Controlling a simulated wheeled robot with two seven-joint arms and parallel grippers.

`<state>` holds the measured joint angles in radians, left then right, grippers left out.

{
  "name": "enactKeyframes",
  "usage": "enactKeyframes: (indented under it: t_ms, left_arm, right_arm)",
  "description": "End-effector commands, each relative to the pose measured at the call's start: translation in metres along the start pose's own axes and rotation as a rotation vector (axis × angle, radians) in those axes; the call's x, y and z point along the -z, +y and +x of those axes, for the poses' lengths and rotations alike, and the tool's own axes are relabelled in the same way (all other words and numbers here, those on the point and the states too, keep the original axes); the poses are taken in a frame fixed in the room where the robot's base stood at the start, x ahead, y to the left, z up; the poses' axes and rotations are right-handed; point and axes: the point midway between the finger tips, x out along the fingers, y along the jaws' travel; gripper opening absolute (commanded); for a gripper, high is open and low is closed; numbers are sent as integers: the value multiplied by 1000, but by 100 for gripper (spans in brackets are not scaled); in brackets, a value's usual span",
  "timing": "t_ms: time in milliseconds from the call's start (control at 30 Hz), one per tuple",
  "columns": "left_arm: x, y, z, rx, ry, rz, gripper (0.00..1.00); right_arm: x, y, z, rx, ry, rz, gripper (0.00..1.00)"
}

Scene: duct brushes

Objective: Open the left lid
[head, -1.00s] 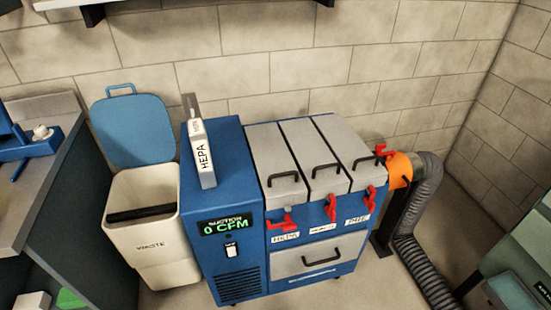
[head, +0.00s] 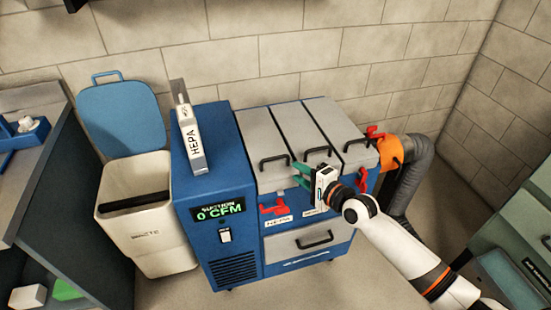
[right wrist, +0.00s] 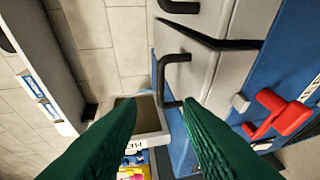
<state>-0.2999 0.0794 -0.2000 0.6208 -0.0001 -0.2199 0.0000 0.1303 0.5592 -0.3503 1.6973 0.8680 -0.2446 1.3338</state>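The left lid (head: 262,138) is a long grey panel lying closed on top of the blue suction machine, beside two similar lids. Its black handle (head: 275,160) is at its front edge. A handle, seemingly the left lid's, shows in the right wrist view (right wrist: 174,58), beyond and between the fingers. The red left latch (head: 272,208) lies sideways below this lid. My right gripper (head: 299,175) is open, its green fingers wide apart and empty, just right of the left handle and in front of the middle lid. The left gripper is not in view.
A white waste bin (head: 140,230) with its blue lid raised stands left of the machine. A HEPA filter (head: 192,138) stands on the machine's top left. A grey hose (head: 410,180) with an orange collar is at right. My right arm hides part of the machine's front.

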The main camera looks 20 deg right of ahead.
Motion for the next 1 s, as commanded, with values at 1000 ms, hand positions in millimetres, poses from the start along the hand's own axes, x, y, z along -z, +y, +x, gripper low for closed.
enactKeyframes:
  t_ms: [1000]
  left_arm:
    - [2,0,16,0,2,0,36]
  right_arm:
    - [0,-1,111,2,-2,-5,32]
